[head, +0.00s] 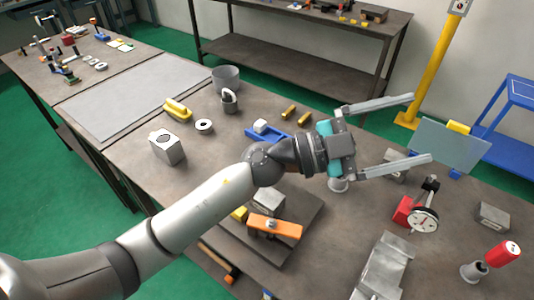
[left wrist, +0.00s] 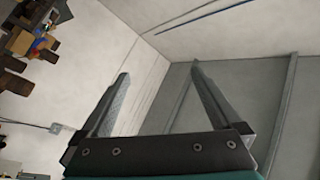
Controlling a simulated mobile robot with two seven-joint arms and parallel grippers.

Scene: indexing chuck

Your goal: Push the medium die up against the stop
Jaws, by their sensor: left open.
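My left gripper (head: 421,128) is open and empty, held above the right side of the bench with its fingers wide apart. In the left wrist view its open fingers (left wrist: 159,72) have only wall between them. I cannot tell which piece is the medium die or which is the stop. My right gripper is not in view.
A ring (head: 204,126), a yellow piece (head: 177,110) and a grey cup (head: 226,78) stand at the back left. A dial gauge (head: 424,220), a steel fixture (head: 383,268) and a red-handled tool (head: 502,254) stand at the right. A clear panel (head: 450,148) rises beyond the gripper.

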